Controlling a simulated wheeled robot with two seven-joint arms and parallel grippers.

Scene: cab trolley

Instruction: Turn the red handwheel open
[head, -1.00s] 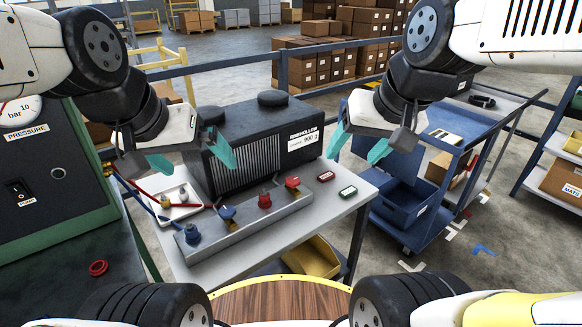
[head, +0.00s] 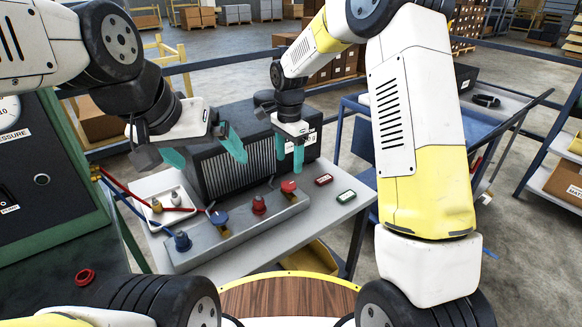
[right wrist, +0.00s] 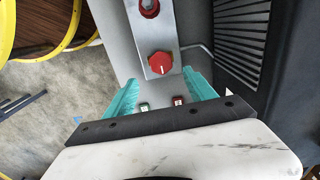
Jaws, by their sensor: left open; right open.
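A grey manifold block (head: 245,232) on the table carries a row of valves. Two have red handles: one at the block's right end (head: 288,186) and one beside it (head: 259,204). In the right wrist view the end red handle (right wrist: 160,63) has a white mark, and the other red one (right wrist: 148,6) is at the top edge. My right gripper (head: 289,154) is open above the end red handle, which shows just beyond and between its fingertips (right wrist: 160,88), apparently untouched. My left gripper (head: 204,154) is open and empty, above the table's left part.
Two blue-handled valves (head: 182,240) (head: 219,217) stand on the block's left. A dark finned unit (head: 240,165) is right behind it. Red and blue hoses run left to a green-framed panel (head: 50,165). Red (head: 323,180) and green (head: 346,196) tags lie right.

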